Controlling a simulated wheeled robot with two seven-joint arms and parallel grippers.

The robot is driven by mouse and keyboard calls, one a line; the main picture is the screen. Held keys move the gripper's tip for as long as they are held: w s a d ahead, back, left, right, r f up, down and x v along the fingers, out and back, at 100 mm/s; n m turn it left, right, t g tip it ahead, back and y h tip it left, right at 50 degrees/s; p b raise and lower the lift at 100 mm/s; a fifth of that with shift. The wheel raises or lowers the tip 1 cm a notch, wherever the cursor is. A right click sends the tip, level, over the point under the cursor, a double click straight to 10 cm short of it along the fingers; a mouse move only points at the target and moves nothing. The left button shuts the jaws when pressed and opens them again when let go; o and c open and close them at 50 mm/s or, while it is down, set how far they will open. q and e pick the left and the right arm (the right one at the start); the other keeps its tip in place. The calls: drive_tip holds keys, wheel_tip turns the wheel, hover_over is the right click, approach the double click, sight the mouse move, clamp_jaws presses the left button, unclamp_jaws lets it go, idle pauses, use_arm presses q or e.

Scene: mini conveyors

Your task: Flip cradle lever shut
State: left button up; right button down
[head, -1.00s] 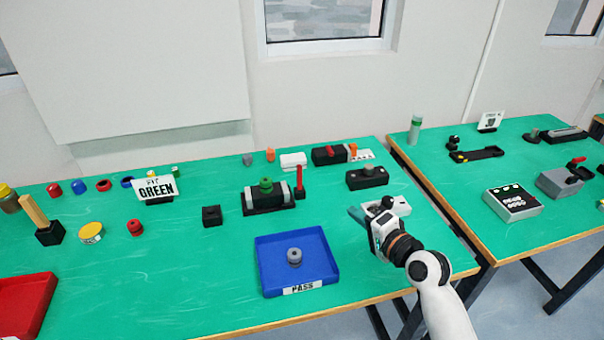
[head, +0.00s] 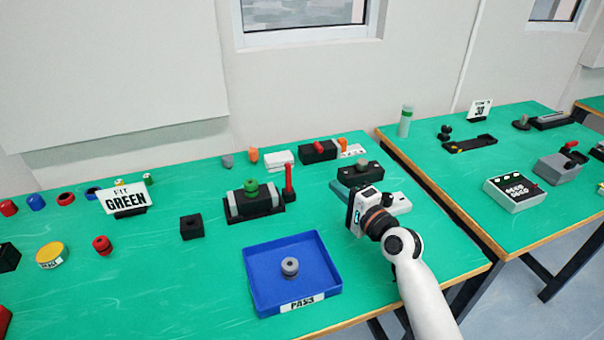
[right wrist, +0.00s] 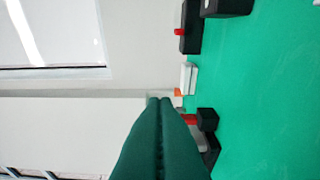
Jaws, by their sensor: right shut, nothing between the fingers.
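The cradle (head: 235,213) is a black base holding a grey cylinder with a green fitting (head: 250,188) on top. Its red lever (head: 289,184) stands upright at the cradle's right end. My right gripper (head: 336,187) is shut and empty, just right of the lever and apart from it, fingers pointing left. In the right wrist view the dark shut fingers (right wrist: 160,102) fill the lower middle. Part of the red lever (right wrist: 190,119) shows there beside them; the fingers hide some of the cradle. My left gripper is not in view.
A blue PASS tray (head: 262,297) with a grey part stands in front of the cradle. A black block (head: 191,227) is to its left. A black box with a knob (head: 357,170) lies behind my right gripper. A FIT GREEN sign (head: 124,201) stands at left.

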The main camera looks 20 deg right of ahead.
sight(288, 177)
drive_tip(key=x, duration=0.9)
drive_tip(key=shift+a, duration=0.1)
drive_tip(key=a, duration=0.1)
drive_tip(key=a+p, duration=0.1)
drive_tip(key=shift+s+a, duration=0.25)
drive_tip(key=shift+s, duration=0.05)
drive_tip(key=shift+s+a+p, duration=0.1)
drive_tip(key=shift+a+p, duration=0.2)
drive_tip(key=shift+a, duration=0.25)
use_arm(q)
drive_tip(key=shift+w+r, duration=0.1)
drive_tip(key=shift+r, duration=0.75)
use_arm(e)
drive_tip(key=shift+f, duration=0.1)
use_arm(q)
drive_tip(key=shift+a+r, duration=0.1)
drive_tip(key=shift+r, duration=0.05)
use_arm(e)
drive_tip(key=shift+a, duration=0.1)
use_arm(q)
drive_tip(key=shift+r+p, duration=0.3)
drive_tip(key=shift+p, duration=0.15)
use_arm(e)
drive_tip(key=shift+a+n, duration=0.1)
drive_tip(key=shift+n, duration=0.2)
